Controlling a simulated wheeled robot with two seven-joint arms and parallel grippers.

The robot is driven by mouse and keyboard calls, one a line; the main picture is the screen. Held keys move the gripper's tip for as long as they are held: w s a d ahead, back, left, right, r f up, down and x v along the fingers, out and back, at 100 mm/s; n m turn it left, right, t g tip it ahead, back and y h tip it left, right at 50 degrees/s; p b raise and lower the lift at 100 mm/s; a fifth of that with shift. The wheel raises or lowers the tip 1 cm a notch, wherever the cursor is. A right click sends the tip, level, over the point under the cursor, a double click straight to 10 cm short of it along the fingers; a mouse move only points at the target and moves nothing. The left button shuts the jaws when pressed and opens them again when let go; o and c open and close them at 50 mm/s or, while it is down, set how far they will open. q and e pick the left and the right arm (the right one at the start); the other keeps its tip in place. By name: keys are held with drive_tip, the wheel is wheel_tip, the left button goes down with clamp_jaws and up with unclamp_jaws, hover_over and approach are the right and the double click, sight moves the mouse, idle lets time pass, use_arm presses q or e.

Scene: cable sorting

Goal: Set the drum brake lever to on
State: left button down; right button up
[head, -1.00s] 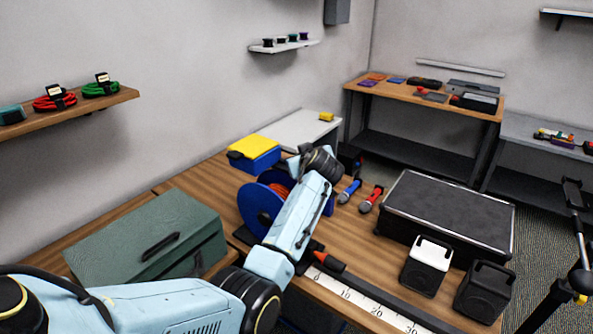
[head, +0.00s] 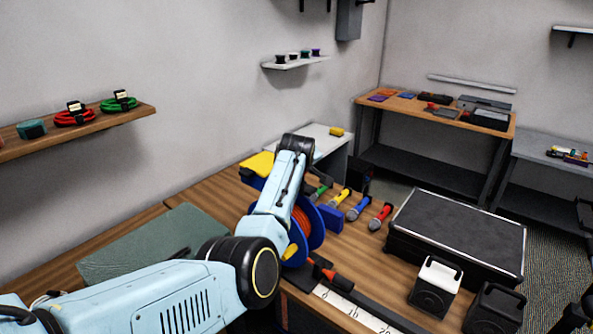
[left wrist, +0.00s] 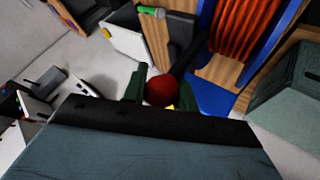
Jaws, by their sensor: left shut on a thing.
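The cable drum (head: 316,222) stands on the wooden bench, with blue flanges and orange cable, partly hidden behind my left arm. In the left wrist view, its orange cable (left wrist: 240,32) fills the upper right. The brake lever (left wrist: 187,60) is a dark bar ending in a red ball knob (left wrist: 160,91). My left gripper (left wrist: 163,88) is shut on the knob, with a green finger on each side. In the head view the knob and fingertips are hidden by my arm. The lever's on and off marks cannot be made out.
Several microphones (head: 358,208) lie right of the drum.

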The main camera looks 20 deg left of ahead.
use_arm(q)
drive_tip(key=shift+d+f, duration=0.15)
drive_tip(key=c, duration=1.1)
unclamp_jaws()
drive_tip(key=shift+s+r, duration=0.1)
drive_tip(key=shift+r, duration=0.1)
drive_tip(key=shift+s+r, duration=0.15)
drive_tip(key=shift+r, duration=0.1)
drive_tip(key=v, duration=1.2)
drive_tip(key=shift+s, duration=0.25)
drive_tip(key=shift+d, duration=0.1)
